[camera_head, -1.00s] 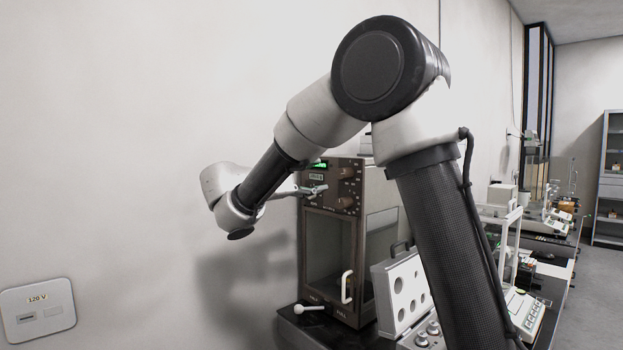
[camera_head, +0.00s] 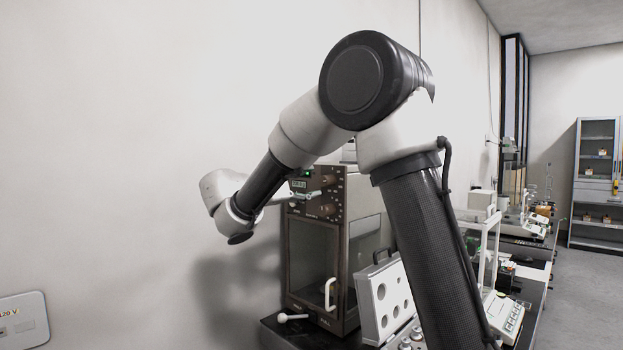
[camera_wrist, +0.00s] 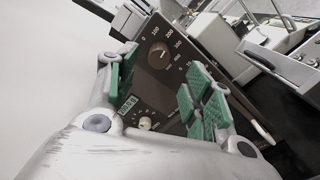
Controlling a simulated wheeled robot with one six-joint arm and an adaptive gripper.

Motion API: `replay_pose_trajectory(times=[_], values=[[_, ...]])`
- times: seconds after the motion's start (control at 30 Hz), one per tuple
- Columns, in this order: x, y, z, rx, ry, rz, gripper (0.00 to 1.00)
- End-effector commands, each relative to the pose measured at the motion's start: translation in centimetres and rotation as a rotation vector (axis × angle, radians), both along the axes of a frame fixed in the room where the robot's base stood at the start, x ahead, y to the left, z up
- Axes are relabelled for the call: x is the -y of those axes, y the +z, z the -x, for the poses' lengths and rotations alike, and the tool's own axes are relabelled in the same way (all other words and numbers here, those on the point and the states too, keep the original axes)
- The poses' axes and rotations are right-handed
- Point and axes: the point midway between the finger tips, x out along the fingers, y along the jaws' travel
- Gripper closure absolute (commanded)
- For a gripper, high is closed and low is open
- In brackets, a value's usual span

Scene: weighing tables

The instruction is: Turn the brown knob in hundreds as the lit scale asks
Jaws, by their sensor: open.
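The brown balance (camera_head: 365,245) has a dark control panel at the top of its front. The brown knob (camera_wrist: 158,57) shows in the wrist view inside a dial marked 0 to 400 in hundreds. Its pointer setting is too small to read surely. My gripper (camera_wrist: 165,88) is open, with green pads on either side of the panel view. The knob lies beyond the fingertips, apart from them. A lit green display (camera_wrist: 128,105) is partly readable only.
A small white knob (camera_wrist: 145,123) is on the panel below the dial. The glass door has a white handle (camera_head: 328,294). A weight box with an upright lid (camera_head: 385,300) stands right of the balance. Other scales stand farther along the table. The wall is close on the left.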

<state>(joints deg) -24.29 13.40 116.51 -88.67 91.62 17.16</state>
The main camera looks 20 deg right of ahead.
Motion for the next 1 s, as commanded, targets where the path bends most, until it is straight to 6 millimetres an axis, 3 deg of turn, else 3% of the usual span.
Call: replay_pose_trajectory(times=[0.5, 0.87, 0.9, 1.0], values=[[6.8, 0.0, -2.8, -0.001, 0.000, -0.002, 0.49], [7.6, 0.0, -3.1, -0.001, 0.002, -0.002, 0.49], [7.6, 0.0, -3.1, -0.001, 0.002, -0.002, 0.51], [7.6, 0.0, -3.1, -0.001, 0.002, -0.002, 0.69]])
